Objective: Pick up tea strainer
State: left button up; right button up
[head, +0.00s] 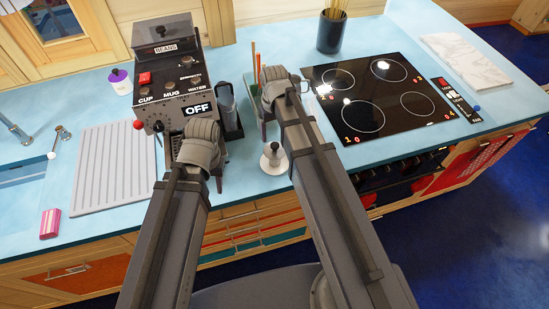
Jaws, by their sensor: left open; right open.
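I cannot pick out a tea strainer for certain. A small silver, cone-shaped item with a dark knob (273,158) stands on the blue counter near its front edge, between my arms; it could be something else. My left gripper (196,146) is open in front of the dark grey drinks machine (168,75), overlapping its lower front in the picture. My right gripper (275,90) is open, left of the black hob. It partly covers a green holder (249,84) with upright orange sticks. Both grippers' fingertips are largely hidden by their own bodies.
A dark pitcher (228,106) stands just right of the machine. The black hob (368,95) lies right of my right arm, with a dark utensil pot (331,32) behind it. A ridged drainboard (115,165), a purple-lidded jar (119,81) and a pink striped block (50,223) are at left.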

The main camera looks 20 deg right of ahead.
aim_at(275, 145)
notch_tip(275, 145, down, 5)
jog(key=b, duration=0.5)
jog(key=shift+d+f, duration=0.15)
grip_shut()
dwell(0.4)
dwell(0.8)
